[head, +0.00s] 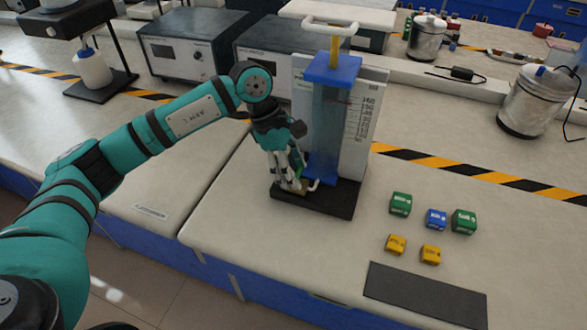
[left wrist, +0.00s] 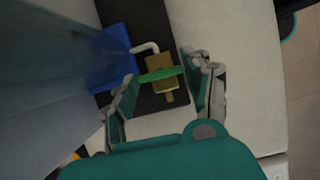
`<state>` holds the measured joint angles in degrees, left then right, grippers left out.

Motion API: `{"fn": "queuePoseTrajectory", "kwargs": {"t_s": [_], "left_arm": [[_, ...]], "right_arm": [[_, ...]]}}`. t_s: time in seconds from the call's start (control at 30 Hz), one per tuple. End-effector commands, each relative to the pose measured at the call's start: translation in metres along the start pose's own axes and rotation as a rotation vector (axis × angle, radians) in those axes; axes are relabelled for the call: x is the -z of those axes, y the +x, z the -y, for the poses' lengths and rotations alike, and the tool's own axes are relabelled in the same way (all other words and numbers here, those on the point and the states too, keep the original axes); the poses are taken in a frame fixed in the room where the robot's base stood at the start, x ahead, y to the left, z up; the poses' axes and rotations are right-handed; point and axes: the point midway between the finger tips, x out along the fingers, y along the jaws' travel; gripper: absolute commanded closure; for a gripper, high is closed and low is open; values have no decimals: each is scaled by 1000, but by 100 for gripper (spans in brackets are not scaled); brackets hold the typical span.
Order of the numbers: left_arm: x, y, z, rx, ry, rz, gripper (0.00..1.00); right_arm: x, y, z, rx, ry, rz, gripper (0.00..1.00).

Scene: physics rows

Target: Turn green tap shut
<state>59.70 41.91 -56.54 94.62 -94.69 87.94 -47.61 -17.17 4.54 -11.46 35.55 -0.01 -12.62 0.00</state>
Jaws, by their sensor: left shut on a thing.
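The green tap handle (left wrist: 160,74) sits across a brass valve body (left wrist: 160,90) in the left wrist view. A white bent pipe (left wrist: 146,47) joins the valve to the blue foot (left wrist: 110,59) of a clear column. My left gripper (head: 291,184) is shut on the green tap, one finger at each end of its handle. In the head view the fingers hide most of the tap, low at the front of the blue-topped column (head: 326,120). My right gripper is not in view.
The column stands on a black base (head: 335,202) before a white scale panel (head: 362,115). Green, blue and yellow blocks (head: 436,219) and a dark mat (head: 425,295) lie to the right. Grey instrument boxes (head: 190,50) stand behind.

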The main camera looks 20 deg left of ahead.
Motion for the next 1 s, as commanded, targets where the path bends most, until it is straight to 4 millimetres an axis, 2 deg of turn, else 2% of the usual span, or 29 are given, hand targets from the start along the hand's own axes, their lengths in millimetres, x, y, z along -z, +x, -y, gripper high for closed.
{"fn": "queuePoseTrajectory", "kwargs": {"t_s": [0.17, 0.2, 0.37, 0.6, 0.73, 0.87, 1.0], "left_arm": [[0, -1, -1, -3, 0, -1, 82], [0, -1, -1, -3, 0, -1, 44], [0, -1, 0, -2, -1, -1, 25], [0, -1, 0, -2, -1, -1, 25], [0, -9, -1, -3, -1, 0, 25], [0, -30, -1, -6, -1, -1, 25], [0, -61, -1, -6, -1, -1, 25]], "right_arm": [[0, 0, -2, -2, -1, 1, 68], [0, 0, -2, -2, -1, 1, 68], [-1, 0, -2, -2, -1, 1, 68], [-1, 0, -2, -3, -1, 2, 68], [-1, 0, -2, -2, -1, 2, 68], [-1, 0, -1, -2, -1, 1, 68], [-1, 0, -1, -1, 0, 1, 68]]}}
